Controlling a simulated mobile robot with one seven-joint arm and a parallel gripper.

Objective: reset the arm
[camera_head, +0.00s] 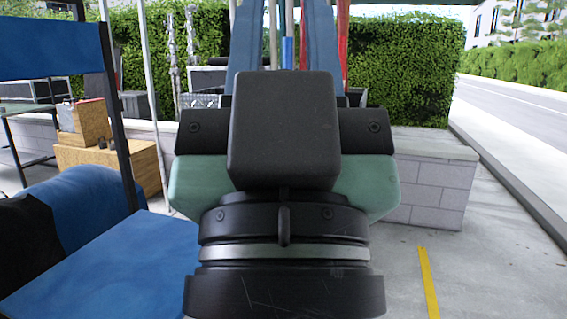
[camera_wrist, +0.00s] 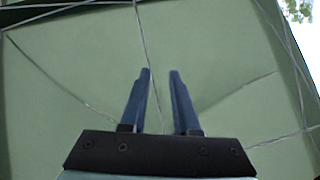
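My gripper (camera_head: 281,10) stands straight up in the middle of the head view, with its two blue fingers apart and running up to the top edge. In the wrist view my gripper (camera_wrist: 160,73) is open, with a narrow gap between the fingertips and nothing held. Behind the fingers the wrist view is filled by a pale green canopy (camera_wrist: 215,50) crossed by thin poles or cords. The gripper shows no contact with it. My wrist and gripper body hide the middle of the head view.
A blue folding chair (camera_head: 110,262) stands close at the left, its blue backrest (camera_head: 45,50) raised. Wooden boxes (camera_head: 110,160) are behind it. A low grey block wall (camera_head: 430,195) and hedge (camera_head: 405,70) lie behind. Pavement with a yellow strip (camera_head: 428,280) is open at the right.

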